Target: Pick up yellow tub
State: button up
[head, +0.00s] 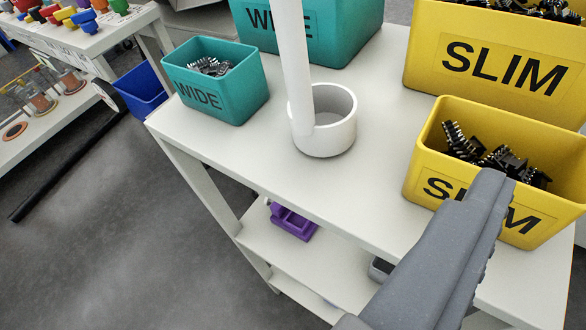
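A small yellow tub (421,170) marked SLIM stands at the front right of the white table and holds dark connectors (492,157). A larger yellow tub (425,68), also marked SLIM, stands behind it and is cut off by the picture's edge. My grey gripper (494,185) reaches in from the lower right. Its tip overlaps the small tub's front wall and hides part of the label. I cannot tell whether it touches the tub. The fingers appear as one narrow shape, so their opening is unclear. I see nothing held.
A white cup with a tall white handle (325,135) stands mid-table. A small teal WIDE tub (225,104) and a larger one (345,32) stand left and behind. The table (375,165) is bare between cup and small yellow tub. A purple item (292,222) sits on the lower shelf.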

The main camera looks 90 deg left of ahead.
jog(key=g+y, duration=0.1)
jog(key=g, duration=0.1)
send_near(488, 159)
jog(key=shift+w+a+f+b, duration=0.35)
jog(key=shift+a+f+b, duration=0.25)
jog(key=shift+b, duration=0.6)
jog(key=shift+r+b+x, duration=0.1)
jog(key=shift+b+x, duration=0.45)
jog(key=shift+x, duration=0.8)
jog(key=shift+r+b+x, duration=0.15)
jog(key=shift+b+x, duration=0.4)
jog(key=shift+x, duration=0.85)
jog(key=shift+w, duration=0.1)
jog(key=c, duration=0.7)
